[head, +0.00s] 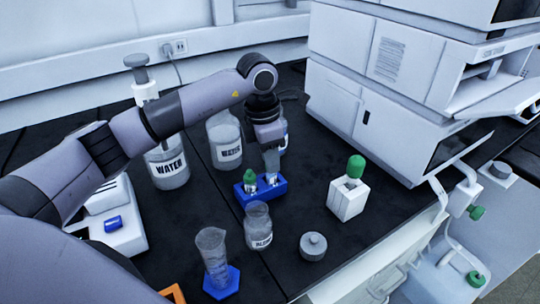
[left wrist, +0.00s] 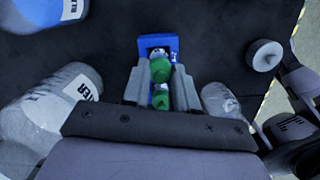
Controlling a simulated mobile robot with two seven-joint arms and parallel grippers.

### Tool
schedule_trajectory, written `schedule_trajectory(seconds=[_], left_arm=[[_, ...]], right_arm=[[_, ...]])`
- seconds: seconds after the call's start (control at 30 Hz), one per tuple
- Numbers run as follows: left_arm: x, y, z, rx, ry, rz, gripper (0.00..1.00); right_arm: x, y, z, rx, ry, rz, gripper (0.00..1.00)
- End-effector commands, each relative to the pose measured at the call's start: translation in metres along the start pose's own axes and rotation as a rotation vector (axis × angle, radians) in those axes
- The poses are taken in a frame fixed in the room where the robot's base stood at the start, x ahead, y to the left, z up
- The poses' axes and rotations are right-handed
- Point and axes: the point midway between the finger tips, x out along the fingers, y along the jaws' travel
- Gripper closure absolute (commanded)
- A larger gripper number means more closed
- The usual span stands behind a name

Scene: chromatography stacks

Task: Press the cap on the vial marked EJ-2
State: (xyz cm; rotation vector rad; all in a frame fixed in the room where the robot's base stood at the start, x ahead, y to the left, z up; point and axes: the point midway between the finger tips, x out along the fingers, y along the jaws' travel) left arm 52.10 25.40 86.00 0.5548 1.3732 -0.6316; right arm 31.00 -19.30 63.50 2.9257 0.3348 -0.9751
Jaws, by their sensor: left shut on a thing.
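My left gripper (head: 271,165) points down over the blue rack (head: 243,197) and is shut on a green cap (left wrist: 160,70) at its fingertips. A vial under the fingers stands in the right part of the rack and is partly hidden by them. A second vial with a green cap (head: 250,177) stands just left of it in the rack. A green cap also shows nearer the palm in the left wrist view (left wrist: 160,98). The rack shows between the fingertips there (left wrist: 158,41). Marks on the vials are too small to read. My right gripper is not in view.
A white block (head: 347,203) with a green-topped piece (head: 356,166) stands to the right. A beaker (head: 258,228), a grey knobbed disc (head: 313,246) and a graduated cylinder (head: 215,255) stand in front. A large white instrument (head: 375,110) borders the right.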

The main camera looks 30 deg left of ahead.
Motion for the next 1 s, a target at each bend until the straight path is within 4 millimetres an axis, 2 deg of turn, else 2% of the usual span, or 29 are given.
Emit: schedule_trajectory(seconds=[0.33, 0.37, 0.43, 0.63, 0.67, 0.73, 1.0], left_arm=[[0.0002, 0.0002, 0.0, 0.0, 0.0, 0.0, 1.0], [0.0003, 0.0001, 0.0, 0.0, 0.0, 0.0, 0.66], [0.0003, 0.0001, 0.0, 0.0, 0.0, 0.0, 0.43], [0.0004, 0.0, 0.0, 0.0, 0.0, 0.0, 0.43], [0.0004, 0.0, 0.0, 0.0, 0.0, 0.0, 0.39], [0.0004, 0.0, 0.0, 0.0, 0.0, 0.0, 0.17], [0.0003, -0.0001, 0.0001, 0.0, 0.0, 0.0, 0.17]], right_arm=[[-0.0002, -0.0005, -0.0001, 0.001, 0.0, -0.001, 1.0], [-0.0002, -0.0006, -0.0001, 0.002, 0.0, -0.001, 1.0], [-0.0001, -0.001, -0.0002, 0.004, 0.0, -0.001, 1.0], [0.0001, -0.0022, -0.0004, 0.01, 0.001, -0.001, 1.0], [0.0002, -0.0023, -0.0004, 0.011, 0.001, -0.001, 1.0], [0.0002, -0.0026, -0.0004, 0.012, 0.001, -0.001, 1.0], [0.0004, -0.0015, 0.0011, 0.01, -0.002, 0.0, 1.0]])
